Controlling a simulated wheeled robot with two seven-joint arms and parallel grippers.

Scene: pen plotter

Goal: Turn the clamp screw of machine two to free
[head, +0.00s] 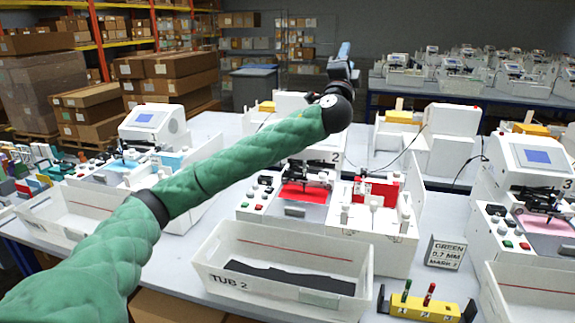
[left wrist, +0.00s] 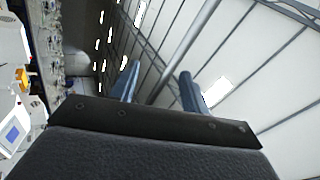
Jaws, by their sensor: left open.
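Machine two (head: 318,158), a white unit marked 2, stands on the table in the middle of the head view. A red sheet (head: 304,195) lies under its carriage, and a white fixture (head: 378,232) with a red part and small upright posts stands on its right. I cannot tell which small part is the clamp screw. My left arm crosses in front of the machine's upper part and hides some of it. My left gripper (head: 344,57) is raised well above and behind machine two. In the left wrist view its blue fingers (left wrist: 160,85) are apart and empty, pointing toward the ceiling.
Tub 2 (head: 216,273) stands in front of machine two with a dark piece inside. A sign (head: 446,252) reading green 0.7 mm mark 2 and a yellow pen holder (head: 420,306) stand to its right. Machine three (head: 512,170) is at far right, another machine at left.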

